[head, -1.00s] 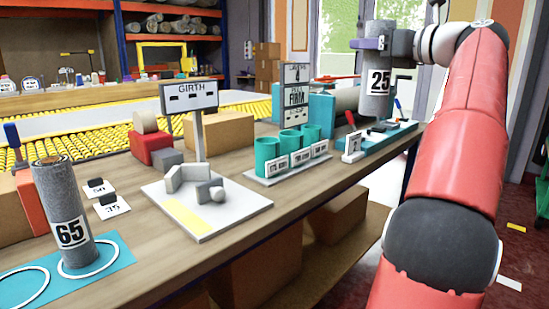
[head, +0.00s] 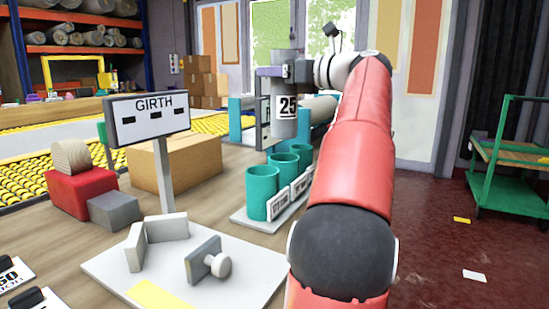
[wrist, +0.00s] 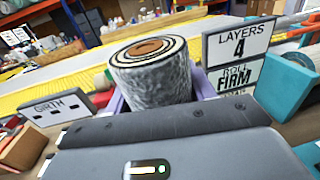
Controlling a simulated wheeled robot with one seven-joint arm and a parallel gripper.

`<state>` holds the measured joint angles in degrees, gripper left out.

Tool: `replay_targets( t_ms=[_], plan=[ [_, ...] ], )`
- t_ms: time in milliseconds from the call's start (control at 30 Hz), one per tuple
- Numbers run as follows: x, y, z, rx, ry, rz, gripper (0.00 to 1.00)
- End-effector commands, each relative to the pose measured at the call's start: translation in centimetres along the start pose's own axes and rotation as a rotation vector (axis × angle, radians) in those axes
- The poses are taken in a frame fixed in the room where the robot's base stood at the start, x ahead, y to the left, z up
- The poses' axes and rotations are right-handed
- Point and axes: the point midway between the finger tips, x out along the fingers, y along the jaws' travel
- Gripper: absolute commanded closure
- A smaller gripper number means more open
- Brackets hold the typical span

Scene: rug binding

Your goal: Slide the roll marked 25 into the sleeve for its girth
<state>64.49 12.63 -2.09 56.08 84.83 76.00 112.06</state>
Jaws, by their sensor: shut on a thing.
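The grey roll marked 25 (head: 286,122) hangs upright in my gripper (head: 272,72), which is shut on its upper part. In the wrist view the roll (wrist: 155,82) shows its ringed end, with the purple jaws of my gripper (wrist: 160,102) around it. A row of three teal sleeves stands on a pale base: the near sleeve (head: 262,192), the middle sleeve (head: 284,172) and the far sleeve (head: 301,155). White labels (head: 280,205) on their front are too small to read. The roll's lower end appears just above the far sleeves in the head view; its distance from them is unclear.
A GIRTH sign (head: 150,117) stands on a post beside a white board (head: 125,275) with grey blocks. A red block (head: 80,192) and a cardboard box (head: 175,160) stand behind. The wrist view shows a LAYERS 4, ROLL FIRM sign (wrist: 238,55) close beside the roll.

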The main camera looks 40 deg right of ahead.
Motion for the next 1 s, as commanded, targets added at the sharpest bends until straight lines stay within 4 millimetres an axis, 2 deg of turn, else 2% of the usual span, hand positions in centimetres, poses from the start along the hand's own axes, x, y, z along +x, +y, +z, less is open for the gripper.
replay_targets(
  t_ms=[33, 200, 333, 633, 833, 1000],
  plan=[
    [0.0, 0.1, -2.2, 0.003, -0.001, 0.0, 0.75],
    [-0.1, 0.0, -6.7, 0.003, -0.001, -0.001, 0.75],
    [0.0, 0.0, -9.4, 0.002, -0.001, 0.0, 0.75],
    [0.0, 0.0, -11.7, 0.0, -0.001, 0.0, 0.75],
    [0.0, 0.0, -14.6, 0.002, -0.001, 0.0, 0.75],
    [0.0, 0.0, -14.8, -0.001, -0.001, 0.0, 0.75]
  ],
)
